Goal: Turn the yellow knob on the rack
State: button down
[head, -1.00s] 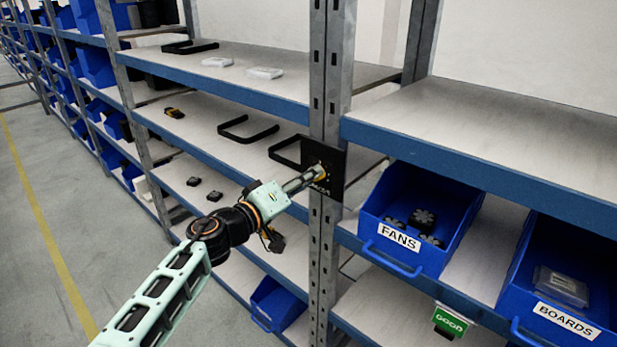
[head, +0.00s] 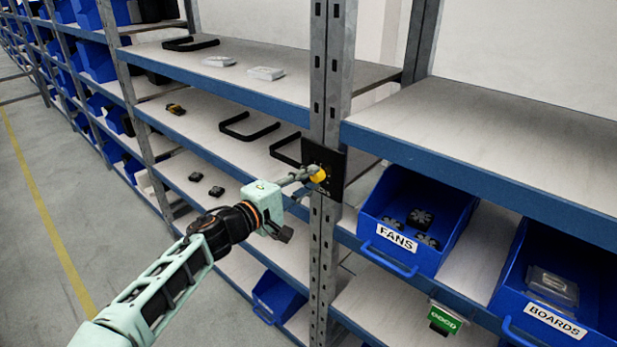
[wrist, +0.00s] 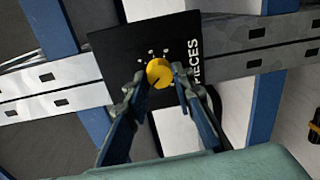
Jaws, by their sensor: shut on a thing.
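The yellow knob (head: 318,175) sits on a black panel (head: 334,160) fixed to the grey rack post. In the wrist view the knob (wrist: 159,73) is round with a dark pointer mark, and the panel (wrist: 112,50) carries white dots and the word "PIECES", seen turned sideways. My gripper (head: 308,173) reaches the knob from the left in the head view. In the wrist view its two fingers (wrist: 157,85) stand on either side of the knob, and the gripper is shut on it. The finger pads' contact is partly hidden in the head view.
A blue FANS bin (head: 372,215) and a blue BOARDS bin (head: 514,285) stand right of the post (head: 325,265). A green GOOD tag (head: 445,319) hangs below. Black handles (head: 248,136) lie on the shelf behind the arm. The aisle floor at left is clear.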

dwell(0.3)
jog(key=c, duration=1.6)
grip_release()
jog(key=v, duration=1.2)
jog(key=shift+w, duration=0.1)
